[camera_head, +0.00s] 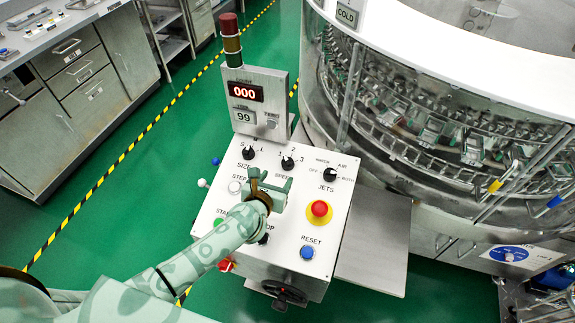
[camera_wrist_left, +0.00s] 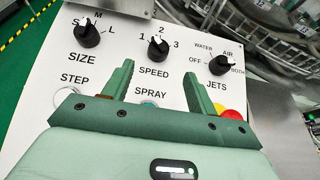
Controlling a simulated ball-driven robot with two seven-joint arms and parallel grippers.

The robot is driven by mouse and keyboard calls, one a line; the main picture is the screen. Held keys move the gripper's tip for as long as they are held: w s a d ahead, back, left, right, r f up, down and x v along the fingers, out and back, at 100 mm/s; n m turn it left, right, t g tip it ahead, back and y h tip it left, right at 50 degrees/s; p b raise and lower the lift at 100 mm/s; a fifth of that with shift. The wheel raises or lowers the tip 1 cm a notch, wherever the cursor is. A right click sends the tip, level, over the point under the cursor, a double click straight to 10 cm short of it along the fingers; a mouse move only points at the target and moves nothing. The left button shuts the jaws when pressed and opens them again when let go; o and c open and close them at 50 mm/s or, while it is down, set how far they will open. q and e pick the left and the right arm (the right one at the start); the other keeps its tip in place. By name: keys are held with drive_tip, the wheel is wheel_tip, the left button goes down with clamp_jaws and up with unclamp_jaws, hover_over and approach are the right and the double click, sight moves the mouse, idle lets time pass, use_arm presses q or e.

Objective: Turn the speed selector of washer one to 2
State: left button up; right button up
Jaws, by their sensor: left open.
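The speed selector (camera_head: 288,162) is a black knob on the white sloped control panel, with 1, 2 and 3 printed around it. In the left wrist view the knob (camera_wrist_left: 157,47) carries a white mark that faces roughly up toward the 2; its exact setting is hard to tell. My left gripper (camera_head: 271,179) is open and empty above the panel, just below the knob in the picture. In the left wrist view its two green fingers (camera_wrist_left: 157,75) stand either side of the SPEED label, short of the knob. My right gripper is not in view.
The size knob (camera_head: 248,152) is to the left and the jets knob (camera_head: 330,174) to the right. A red emergency button (camera_head: 319,208) and blue reset button (camera_head: 307,252) sit lower right. A counter display box (camera_head: 258,103) rises behind. The round washer (camera_head: 440,130) stands right.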

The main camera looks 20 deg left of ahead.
sight(286, 164)
use_arm(q)
drive_tip(key=b+x, duration=0.3)
drive_tip(key=x, duration=0.6)
drive_tip(key=shift+w+f+b, duration=0.1)
drive_tip(key=shift+f+b, duration=0.15)
drive_tip(key=shift+b, duration=0.15)
drive_tip(key=shift+w, duration=0.55)
drive_tip(key=c, duration=1)
